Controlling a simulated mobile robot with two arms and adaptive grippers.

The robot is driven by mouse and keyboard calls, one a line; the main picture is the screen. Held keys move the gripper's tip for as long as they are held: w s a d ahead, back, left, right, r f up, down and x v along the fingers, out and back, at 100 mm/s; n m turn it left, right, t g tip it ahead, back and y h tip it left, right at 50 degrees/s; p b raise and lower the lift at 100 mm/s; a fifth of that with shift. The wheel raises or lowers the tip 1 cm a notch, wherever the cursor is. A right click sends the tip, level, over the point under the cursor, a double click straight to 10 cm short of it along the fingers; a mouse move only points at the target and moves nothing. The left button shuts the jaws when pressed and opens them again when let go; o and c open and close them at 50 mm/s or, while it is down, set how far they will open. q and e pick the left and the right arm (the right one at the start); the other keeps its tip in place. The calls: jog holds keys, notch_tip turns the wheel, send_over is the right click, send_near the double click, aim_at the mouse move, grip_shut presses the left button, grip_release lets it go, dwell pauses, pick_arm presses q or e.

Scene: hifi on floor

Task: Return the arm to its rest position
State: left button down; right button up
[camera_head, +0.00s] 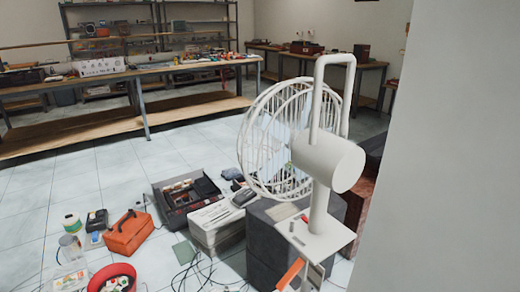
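Neither of my arms and neither gripper shows clearly in the head view. The nearest large object is a white fan (328,160), seen from behind, with a round wire cage and a tall loop handle. Its base rests on top of a dark grey box (272,245). A small orange and white piece (290,273) shows below the fan's base at the bottom; I cannot tell what it is.
Grey-white electronics (215,222), an open dark unit (186,200), an orange case (128,232), a red bowl (112,279) and loose cables lie on the floor. Workbenches (130,72) stand behind. A plain grey surface (460,150) fills the right side. Tiled floor is free at mid-left.

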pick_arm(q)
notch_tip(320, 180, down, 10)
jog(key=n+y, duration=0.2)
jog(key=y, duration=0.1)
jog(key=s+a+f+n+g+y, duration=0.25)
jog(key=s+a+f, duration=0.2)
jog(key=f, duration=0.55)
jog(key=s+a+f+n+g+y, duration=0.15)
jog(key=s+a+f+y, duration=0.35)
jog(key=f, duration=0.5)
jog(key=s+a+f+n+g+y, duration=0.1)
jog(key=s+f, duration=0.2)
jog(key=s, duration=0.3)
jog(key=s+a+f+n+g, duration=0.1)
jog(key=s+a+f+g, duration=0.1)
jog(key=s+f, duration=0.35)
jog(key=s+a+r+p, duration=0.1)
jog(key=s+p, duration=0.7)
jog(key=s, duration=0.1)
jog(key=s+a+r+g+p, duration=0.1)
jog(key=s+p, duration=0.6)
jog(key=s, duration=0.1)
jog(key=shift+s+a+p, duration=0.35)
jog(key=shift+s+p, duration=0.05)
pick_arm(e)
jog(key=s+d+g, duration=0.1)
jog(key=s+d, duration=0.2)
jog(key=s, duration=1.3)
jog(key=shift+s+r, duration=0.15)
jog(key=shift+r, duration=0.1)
